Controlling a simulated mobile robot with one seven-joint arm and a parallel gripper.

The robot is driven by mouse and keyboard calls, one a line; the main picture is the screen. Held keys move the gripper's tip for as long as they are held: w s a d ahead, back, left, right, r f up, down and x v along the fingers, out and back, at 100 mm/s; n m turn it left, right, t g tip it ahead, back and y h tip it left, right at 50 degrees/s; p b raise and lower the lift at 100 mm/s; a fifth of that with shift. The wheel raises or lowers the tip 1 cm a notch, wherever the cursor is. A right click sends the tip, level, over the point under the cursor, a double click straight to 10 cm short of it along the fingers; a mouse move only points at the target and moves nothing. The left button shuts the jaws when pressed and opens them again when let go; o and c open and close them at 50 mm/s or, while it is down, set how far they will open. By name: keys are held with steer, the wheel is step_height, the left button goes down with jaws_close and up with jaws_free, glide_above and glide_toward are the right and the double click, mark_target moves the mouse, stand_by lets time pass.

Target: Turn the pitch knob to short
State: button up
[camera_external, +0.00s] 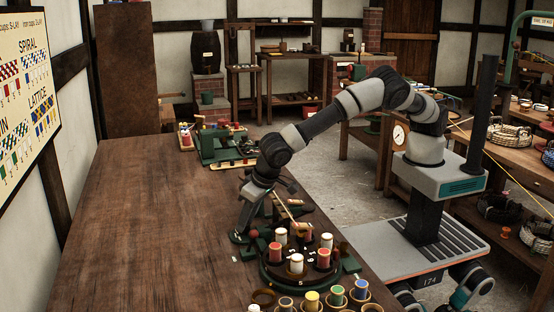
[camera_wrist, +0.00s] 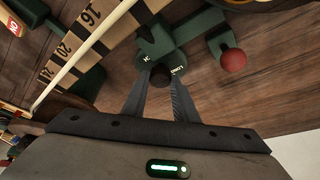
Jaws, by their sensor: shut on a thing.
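The pitch knob (camera_wrist: 161,76) is a small dark round knob on a green housing (camera_wrist: 166,45) in the wrist view. Small white lettering lies on both sides of it, too small and partly covered to read surely. My gripper (camera_wrist: 160,88) has one finger on each side of the knob and is shut on it. In the external view my gripper (camera_external: 241,231) reaches down to the green machine at the table's right edge. The knob itself is hidden by my gripper there, and its pointing direction cannot be told.
A red ball handle (camera_wrist: 232,60) stands close right of the housing. A numbered wooden scale (camera_wrist: 85,35) and a pale cord (camera_wrist: 80,60) run to its left. A round carrier with several bobbins (camera_external: 297,262) stands near my gripper. The wooden table (camera_external: 150,220) is largely clear leftward.

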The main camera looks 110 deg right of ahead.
stand_by(0.4)
steer(key=o, duration=1.1)
steer(key=shift+c, duration=0.2)
steer(key=p+v, duration=0.1)
steer(key=v, duration=1.6)
steer(key=shift+r, duration=0.25)
steer(key=shift+s+a, duration=0.1)
